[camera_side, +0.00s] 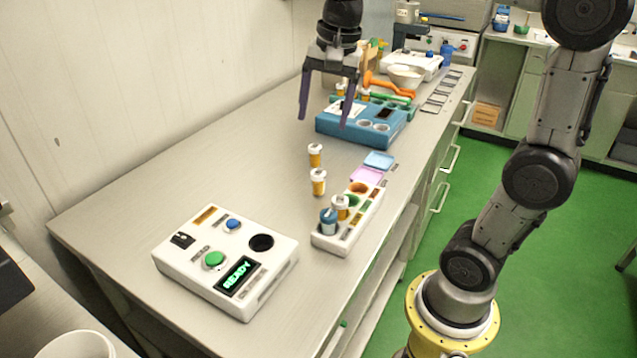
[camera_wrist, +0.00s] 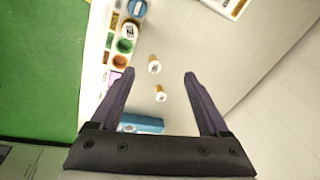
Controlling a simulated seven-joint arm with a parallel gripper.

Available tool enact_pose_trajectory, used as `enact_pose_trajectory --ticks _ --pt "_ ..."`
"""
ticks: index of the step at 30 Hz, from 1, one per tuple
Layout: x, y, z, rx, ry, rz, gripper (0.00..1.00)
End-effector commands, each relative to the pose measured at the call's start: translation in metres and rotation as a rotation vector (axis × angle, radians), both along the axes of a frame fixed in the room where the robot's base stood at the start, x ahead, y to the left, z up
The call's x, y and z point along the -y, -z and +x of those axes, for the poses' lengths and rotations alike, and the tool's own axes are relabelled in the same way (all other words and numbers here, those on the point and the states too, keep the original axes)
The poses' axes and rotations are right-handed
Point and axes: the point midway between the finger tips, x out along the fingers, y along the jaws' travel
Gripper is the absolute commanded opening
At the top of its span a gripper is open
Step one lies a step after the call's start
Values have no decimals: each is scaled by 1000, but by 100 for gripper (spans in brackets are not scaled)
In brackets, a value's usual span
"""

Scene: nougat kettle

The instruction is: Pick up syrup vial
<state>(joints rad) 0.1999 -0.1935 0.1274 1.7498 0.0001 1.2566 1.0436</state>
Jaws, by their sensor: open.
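Two amber vials with white caps stand on the bare table, a nearer one (camera_side: 318,182) and a farther one (camera_side: 315,155). Another amber vial (camera_side: 341,207) and a blue container (camera_side: 328,221) sit in the white rack (camera_side: 330,243). I cannot read which vial is syrup. My gripper (camera_side: 324,121) is open and empty, above the table and beyond the loose vials in the side view. In the wrist view, the gap of my gripper (camera_wrist: 159,73) frames the two loose vials (camera_wrist: 154,66) (camera_wrist: 160,93), which are below and apart from the fingers.
A white box (camera_side: 225,262) with a green button and a READY display stands at the front left. A blue device (camera_side: 360,125) stands behind the vials, with bowls and orange tools farther back. Pink and blue pads lie beside the rack. The table's left side is clear.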

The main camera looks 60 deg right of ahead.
Motion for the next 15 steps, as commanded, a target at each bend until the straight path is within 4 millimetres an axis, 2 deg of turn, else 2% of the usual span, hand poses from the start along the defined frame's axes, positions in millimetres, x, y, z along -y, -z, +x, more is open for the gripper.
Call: enact_pose_trajectory --ticks 1,3,6,9,15 --pt "14 8 17 -38 67 15 79" --pt "31 18 36 -76 138 30 79" --pt "52 36 54 -123 188 43 79" --pt "67 54 63 -160 216 54 79" --pt "78 76 61 -196 242 65 79"
